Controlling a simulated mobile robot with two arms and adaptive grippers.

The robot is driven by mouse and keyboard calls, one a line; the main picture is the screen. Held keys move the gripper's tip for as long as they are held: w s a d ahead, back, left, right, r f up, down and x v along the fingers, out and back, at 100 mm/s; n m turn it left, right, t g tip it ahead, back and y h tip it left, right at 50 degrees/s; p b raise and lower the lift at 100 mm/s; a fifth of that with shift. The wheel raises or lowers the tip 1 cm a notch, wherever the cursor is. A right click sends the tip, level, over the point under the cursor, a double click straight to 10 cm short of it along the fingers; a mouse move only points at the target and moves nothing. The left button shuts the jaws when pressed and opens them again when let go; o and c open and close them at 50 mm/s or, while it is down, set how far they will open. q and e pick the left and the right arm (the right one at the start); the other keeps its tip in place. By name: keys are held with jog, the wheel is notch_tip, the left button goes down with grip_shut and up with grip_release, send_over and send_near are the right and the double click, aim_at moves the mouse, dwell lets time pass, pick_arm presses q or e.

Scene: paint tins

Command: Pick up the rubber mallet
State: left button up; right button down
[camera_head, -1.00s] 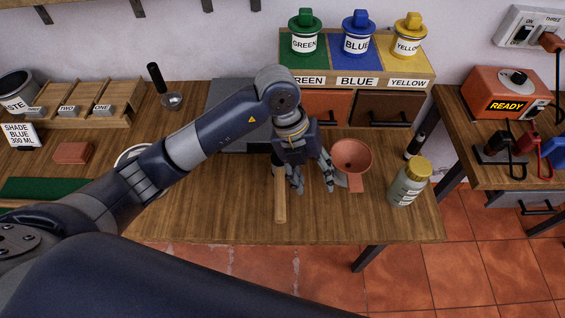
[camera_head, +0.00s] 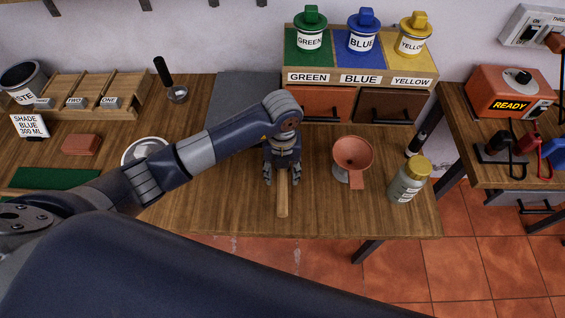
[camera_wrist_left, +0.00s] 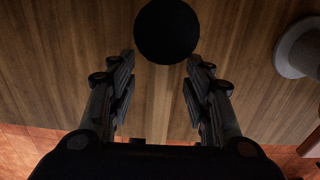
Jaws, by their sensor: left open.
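The rubber mallet's pale wooden handle (camera_head: 283,203) points toward the front edge of the table in the head view. Its head is hidden there under my left gripper (camera_head: 283,180). In the left wrist view a round black shape, which looks like the mallet head (camera_wrist_left: 167,30), lies just beyond the fingertips of my left gripper (camera_wrist_left: 161,60). My left gripper is open and points down, with its fingers on either side of the handle's line. The wrist view does not clearly separate the handle from the wooden tabletop. My right gripper is not in view.
A reddish funnel (camera_head: 352,155) in a grey holder stands close right of the gripper, with a yellow-capped jar (camera_head: 408,182) beyond it. Behind are drawers under the GREEN, BLUE and YELLOW tins. The table (camera_head: 225,207) is clear left of the handle.

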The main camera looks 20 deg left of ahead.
pick_arm(q)
jog(key=shift+f, duration=0.75)
grip_shut()
jog(key=shift+r, duration=0.1)
jog(key=shift+w, duration=0.1)
